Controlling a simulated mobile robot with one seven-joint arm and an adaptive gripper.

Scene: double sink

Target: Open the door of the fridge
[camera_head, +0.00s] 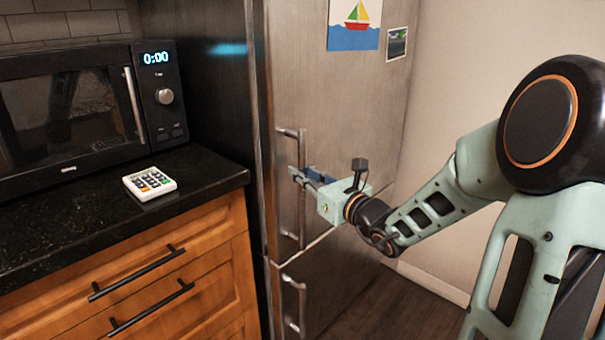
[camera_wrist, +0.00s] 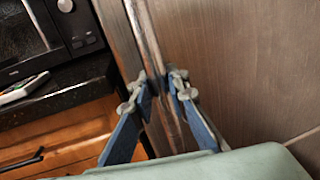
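The tall steel fridge (camera_head: 335,105) stands right of the counter in the head view, with its upper door closed as far as I can see. Its vertical upper handle (camera_head: 289,215) is a metal bar near the door's left edge. In the wrist view the handle (camera_wrist: 146,35) runs down between the two blue fingers. My gripper (camera_head: 302,176) is at the middle of the handle, one finger on each side. In the wrist view my gripper (camera_wrist: 160,86) has its fingertips close against the bar, and it looks shut on it. The exact contact is partly hidden.
A lower fridge door has its own handle (camera_head: 290,305). A black counter (camera_head: 75,225) with a microwave (camera_head: 70,105) and a white calculator-like object (camera_head: 149,184) is at left, above wooden drawers (camera_head: 185,300). A wall (camera_head: 470,60) stands right of the fridge. Open floor shows at its foot.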

